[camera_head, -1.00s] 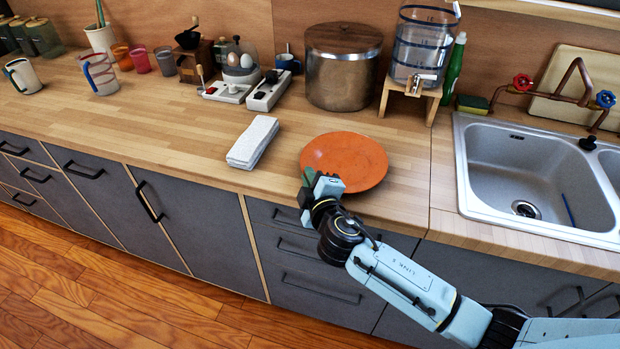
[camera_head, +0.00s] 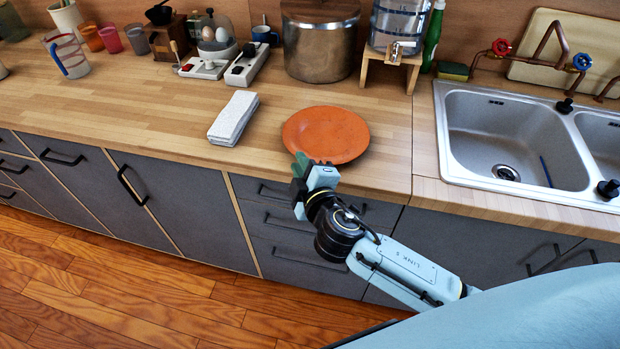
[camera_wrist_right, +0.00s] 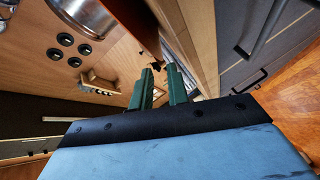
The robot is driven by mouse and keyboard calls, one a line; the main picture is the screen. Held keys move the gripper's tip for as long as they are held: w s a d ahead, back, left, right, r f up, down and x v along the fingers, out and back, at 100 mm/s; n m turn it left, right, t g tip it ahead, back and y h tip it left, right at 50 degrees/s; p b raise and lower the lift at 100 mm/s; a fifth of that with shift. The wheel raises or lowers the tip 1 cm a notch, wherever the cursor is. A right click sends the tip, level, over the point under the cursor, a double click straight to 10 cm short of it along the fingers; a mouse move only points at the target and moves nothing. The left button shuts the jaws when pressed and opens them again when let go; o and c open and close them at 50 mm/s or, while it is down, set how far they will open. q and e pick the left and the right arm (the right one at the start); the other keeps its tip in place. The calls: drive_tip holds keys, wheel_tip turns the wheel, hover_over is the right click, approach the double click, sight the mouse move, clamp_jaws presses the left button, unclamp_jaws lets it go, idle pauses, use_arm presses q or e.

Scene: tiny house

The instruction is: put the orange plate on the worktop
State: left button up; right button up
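The orange plate (camera_head: 326,134) lies flat on the wooden worktop (camera_head: 180,112), near its front edge and left of the sink. My right gripper (camera_head: 300,164) is just in front of the plate's near left rim, by the worktop's front edge, and looks clear of the plate. In the right wrist view its two green fingers (camera_wrist_right: 160,84) stand apart with nothing held between them. My left gripper is not in view.
A folded white cloth (camera_head: 233,118) lies left of the plate. A large metal pot (camera_head: 319,45) and a water dispenser (camera_head: 398,25) stand behind it. The double sink (camera_head: 515,140) is to the right. Worktop left of the cloth is clear.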

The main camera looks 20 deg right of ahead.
drive_tip(key=s+r, duration=0.1)
drive_tip(key=s, duration=0.5)
idle(1.4)
